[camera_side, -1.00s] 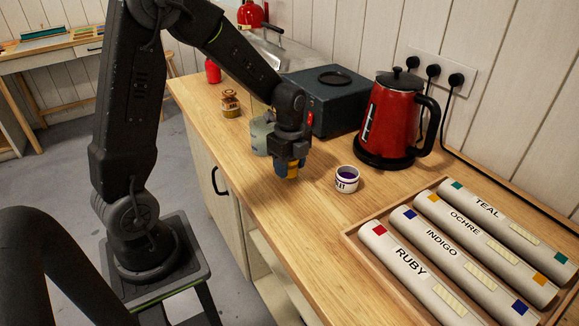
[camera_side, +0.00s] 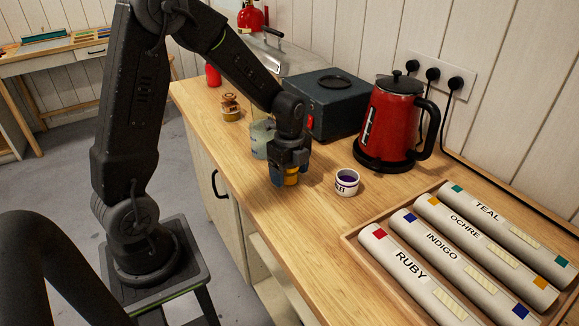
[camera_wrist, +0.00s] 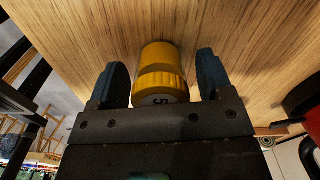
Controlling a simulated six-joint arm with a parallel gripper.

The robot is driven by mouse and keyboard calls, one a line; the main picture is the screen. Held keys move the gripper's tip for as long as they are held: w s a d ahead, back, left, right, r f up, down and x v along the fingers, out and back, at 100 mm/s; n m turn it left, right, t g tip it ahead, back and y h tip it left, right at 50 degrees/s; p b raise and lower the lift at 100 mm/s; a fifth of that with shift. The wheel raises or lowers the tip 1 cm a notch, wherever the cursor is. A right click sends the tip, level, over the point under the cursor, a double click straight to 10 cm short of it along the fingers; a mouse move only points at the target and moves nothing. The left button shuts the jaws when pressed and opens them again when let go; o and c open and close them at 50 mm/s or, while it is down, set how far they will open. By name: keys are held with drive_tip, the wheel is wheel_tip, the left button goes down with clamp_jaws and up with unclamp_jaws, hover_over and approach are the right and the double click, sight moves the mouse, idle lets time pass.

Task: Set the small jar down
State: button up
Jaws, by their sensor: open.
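The small jar is yellow and shows in the wrist view (camera_wrist: 160,62), with a ribbed band and a pale end marked with a 5. In the side view its yellow side (camera_side: 291,178) shows low between my fingers, and it appears to stand on the wooden counter (camera_side: 240,175). My gripper (camera_side: 288,178) is open around the jar. In the wrist view, my gripper's blue fingers (camera_wrist: 160,82) stand on both sides of the jar, with a gap on each side. The jar's far side is hidden.
A white tin with purple contents (camera_side: 346,182) stands right of my gripper. A pale jar (camera_side: 262,140) is close behind it.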

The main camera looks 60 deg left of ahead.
wheel_tip(320, 180, up, 11)
drive_tip(key=shift+r, duration=0.1)
drive_tip(key=shift+d+r, duration=0.1)
drive_tip(key=shift+r, duration=0.5)
drive_tip(key=s+d+r+n+t, duration=0.2)
drive_tip(key=s+d+n, duration=0.3)
drive_tip(key=s+n, duration=0.2)
drive_tip(key=s+d+r+n+t, duration=0.3)
drive_tip(key=s+d+n, duration=0.2)
drive_tip(key=s+n, duration=0.3)
drive_tip(key=shift+s+d+r+n+t, duration=0.25)
drive_tip(key=shift+d+r+n+t, duration=0.05)
drive_tip(key=shift+d+n, duration=0.1)
